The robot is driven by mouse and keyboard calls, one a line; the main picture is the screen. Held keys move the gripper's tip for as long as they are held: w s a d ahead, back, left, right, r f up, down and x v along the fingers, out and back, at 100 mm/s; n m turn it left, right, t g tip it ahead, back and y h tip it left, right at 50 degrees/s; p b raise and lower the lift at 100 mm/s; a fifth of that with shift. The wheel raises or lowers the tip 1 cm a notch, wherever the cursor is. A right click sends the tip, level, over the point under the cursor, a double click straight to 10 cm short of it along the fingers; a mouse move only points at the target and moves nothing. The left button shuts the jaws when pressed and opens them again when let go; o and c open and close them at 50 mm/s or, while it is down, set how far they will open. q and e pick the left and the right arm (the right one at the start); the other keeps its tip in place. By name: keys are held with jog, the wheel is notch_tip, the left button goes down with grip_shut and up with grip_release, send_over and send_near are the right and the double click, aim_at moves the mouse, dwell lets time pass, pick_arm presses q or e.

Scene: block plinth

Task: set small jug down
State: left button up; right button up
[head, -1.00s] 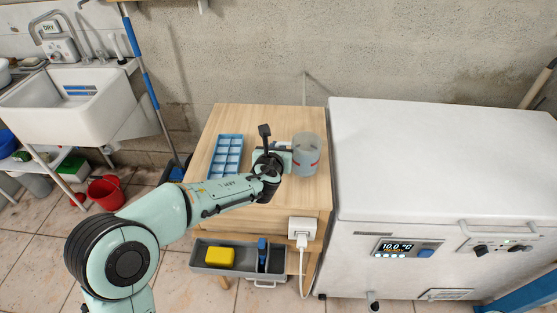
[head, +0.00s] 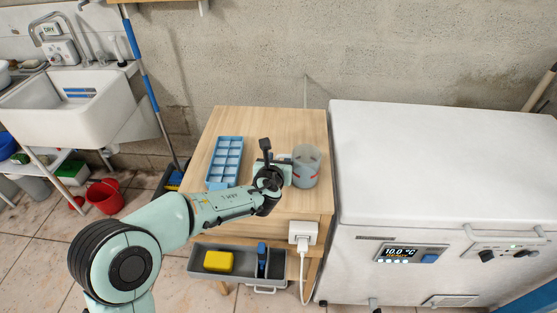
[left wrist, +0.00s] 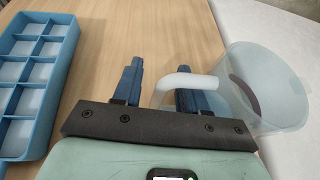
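The small jug (head: 306,168) is clear with a reddish mark on its side. It appears upright at the tabletop's right side, near the freezer; its base contact is hard to make out. In the left wrist view the jug (left wrist: 268,85) is at the right, its pale handle pointing left. My left gripper (head: 279,165) is beside the jug on its handle side. In the left wrist view its two blue fingers (left wrist: 160,90) stand apart, one on each side of the handle's upright part, with gaps visible. My right gripper is not in view.
A blue compartment tray (head: 224,160) lies left of my gripper on the wooden table (head: 270,122). The white freezer (head: 440,150) stands close on the right. Below the tabletop front are a white socket box (head: 303,231) and a grey bin (head: 238,270). The back tabletop is clear.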

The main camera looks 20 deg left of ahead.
pick_arm(q)
jog(key=shift+r, duration=0.15)
jog(key=shift+s+r, duration=0.2)
jog(key=v, duration=1.1)
jog(key=shift+s+p, duration=0.3)
jog(key=shift+p, duration=0.15)
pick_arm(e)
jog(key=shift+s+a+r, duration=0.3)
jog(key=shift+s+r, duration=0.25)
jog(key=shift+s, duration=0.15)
